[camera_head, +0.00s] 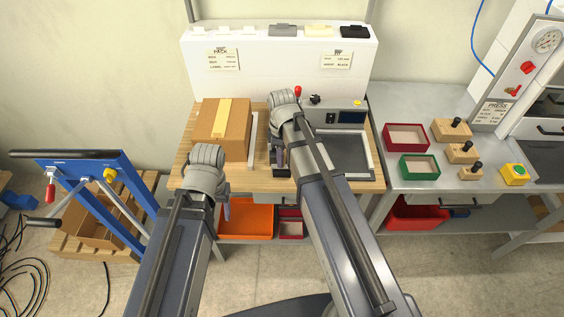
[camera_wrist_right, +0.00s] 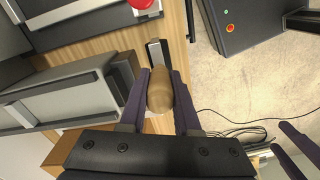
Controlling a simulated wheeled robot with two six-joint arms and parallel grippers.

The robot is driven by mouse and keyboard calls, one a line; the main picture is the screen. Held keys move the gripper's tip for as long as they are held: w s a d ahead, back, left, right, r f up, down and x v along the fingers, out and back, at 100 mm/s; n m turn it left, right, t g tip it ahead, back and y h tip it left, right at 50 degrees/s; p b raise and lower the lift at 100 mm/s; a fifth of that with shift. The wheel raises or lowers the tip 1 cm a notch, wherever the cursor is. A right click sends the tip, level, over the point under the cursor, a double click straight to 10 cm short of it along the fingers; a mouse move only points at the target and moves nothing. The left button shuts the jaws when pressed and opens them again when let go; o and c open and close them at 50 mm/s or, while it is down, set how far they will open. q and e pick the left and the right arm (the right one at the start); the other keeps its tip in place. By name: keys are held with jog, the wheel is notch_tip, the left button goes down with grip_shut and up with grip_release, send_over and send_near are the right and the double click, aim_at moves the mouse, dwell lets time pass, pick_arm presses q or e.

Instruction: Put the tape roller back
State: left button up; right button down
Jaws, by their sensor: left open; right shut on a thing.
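My right gripper (camera_wrist_right: 160,82) is shut on a tan, rounded wooden handle, which I take to be the tape roller (camera_wrist_right: 160,95). A narrow dark and grey piece stands just beyond the handle in the right wrist view; I cannot tell whether it is part of the roller or a holder. In the head view my right gripper (camera_head: 280,162) is low over the wooden bench, right of the box, and my arm mostly hides the roller. My left gripper (camera_head: 226,208) hangs at the bench's front edge, open and empty. Its fingers also show in the right wrist view (camera_wrist_right: 300,145).
A cardboard box (camera_head: 236,130) with a tape strip along its top stands on the wooden bench (camera_head: 260,181). A grey-framed panel (camera_head: 350,155) and a control box (camera_head: 345,116) are at right. Red (camera_head: 433,146) and green (camera_head: 436,168) trays sit on the grey table.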

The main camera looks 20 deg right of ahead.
jog(key=shift+f, duration=0.15)
jog(key=c, duration=0.6)
grip_release()
